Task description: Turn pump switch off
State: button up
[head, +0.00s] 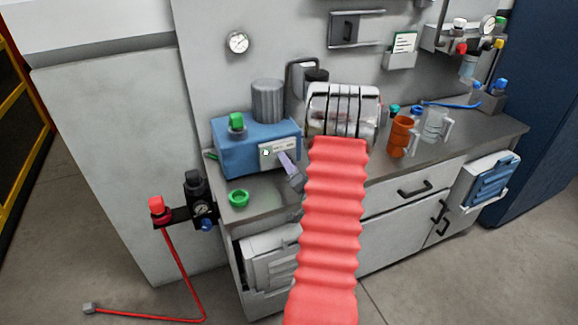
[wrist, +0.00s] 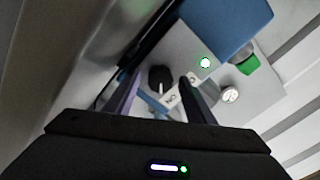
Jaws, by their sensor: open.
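The pump (head: 240,160) is a blue box on the bench at centre left in the head view, with a pale switch plate on its front. The plate (wrist: 185,50) fills the upper middle of the wrist view. A black pump switch knob (wrist: 160,76) stands on it, and a green lamp (wrist: 205,63) beside it is lit. Contact cannot be told. In the head view my gripper (head: 284,158) is at the plate, hiding the knob.
A grey cylinder (head: 268,101) stands behind the pump, with a green cap (head: 237,122) on top of the box. A green ring (head: 238,198) lies on the bench in front. A red-handled valve (head: 158,209) juts out at left.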

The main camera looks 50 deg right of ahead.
jog(key=shift+c, duration=0.3)
jog(key=c, duration=0.9)
jog(key=shift+a, duration=0.15)
jog(key=shift+c, duration=0.5)
